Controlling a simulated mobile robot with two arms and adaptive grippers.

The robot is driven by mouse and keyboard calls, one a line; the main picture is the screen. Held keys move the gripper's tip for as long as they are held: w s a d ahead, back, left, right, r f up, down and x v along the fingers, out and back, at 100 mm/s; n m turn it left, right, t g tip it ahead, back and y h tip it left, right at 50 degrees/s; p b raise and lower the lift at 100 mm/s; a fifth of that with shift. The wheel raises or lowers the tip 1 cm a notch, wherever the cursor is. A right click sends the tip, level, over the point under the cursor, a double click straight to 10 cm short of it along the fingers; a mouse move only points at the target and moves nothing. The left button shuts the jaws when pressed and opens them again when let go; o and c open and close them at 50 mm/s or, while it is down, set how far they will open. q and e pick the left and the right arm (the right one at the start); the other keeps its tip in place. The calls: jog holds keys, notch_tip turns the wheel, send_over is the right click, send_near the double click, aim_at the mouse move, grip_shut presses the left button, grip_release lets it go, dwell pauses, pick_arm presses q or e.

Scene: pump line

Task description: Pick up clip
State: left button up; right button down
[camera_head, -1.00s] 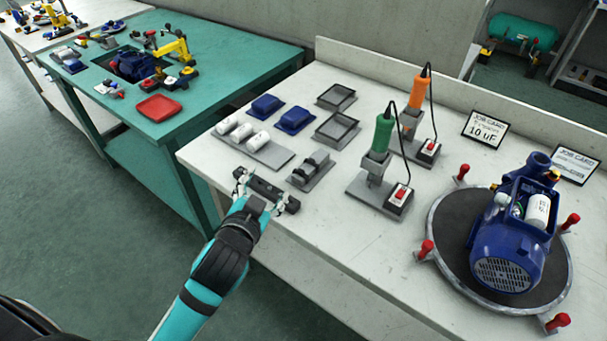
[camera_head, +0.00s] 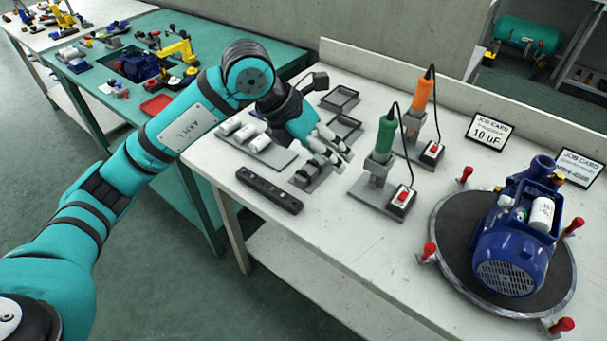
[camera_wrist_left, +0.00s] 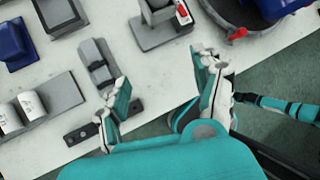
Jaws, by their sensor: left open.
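The dark clips (camera_head: 312,167) sit on a small grey holder plate (camera_head: 322,182) on the white bench. In the left wrist view the clips (camera_wrist_left: 98,62) lie toward the upper left, beyond the left finger. My left gripper (camera_head: 342,149) is open and empty, above the bench just behind and right of the clip holder. In the left wrist view its fingers (camera_wrist_left: 163,75) are spread wide with bare bench between them. The clips are apart from the fingers. My right gripper does not show clearly in either view.
A black bar (camera_head: 268,190) lies at the bench's front edge. The green-handled tool (camera_head: 384,136) stands close to the right. A blue pump (camera_head: 510,250) rests on a round turntable.

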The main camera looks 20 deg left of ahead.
pick_arm(q)
jog(key=w+a+r+n+t+y, duration=0.15)
jog(key=a+y, duration=0.25)
jog(key=a, duration=0.4)
jog(key=p, duration=0.1)
send_over(304, 170)
jog(key=s, duration=0.2)
jog(key=shift+g, duration=0.35)
notch_tip(304, 170, down, 10)
jog(key=shift+a+f, duration=0.15)
jog(key=shift+f, duration=0.1)
jog(key=shift+w+f, duration=0.25)
jog(key=shift+f, duration=0.3)
jog(key=p+x, duration=0.1)
jog(key=x, duration=0.3)
jog(key=shift+s+f, duration=0.15)
jog(key=shift+f, duration=0.45)
jog(key=c, duration=0.8)
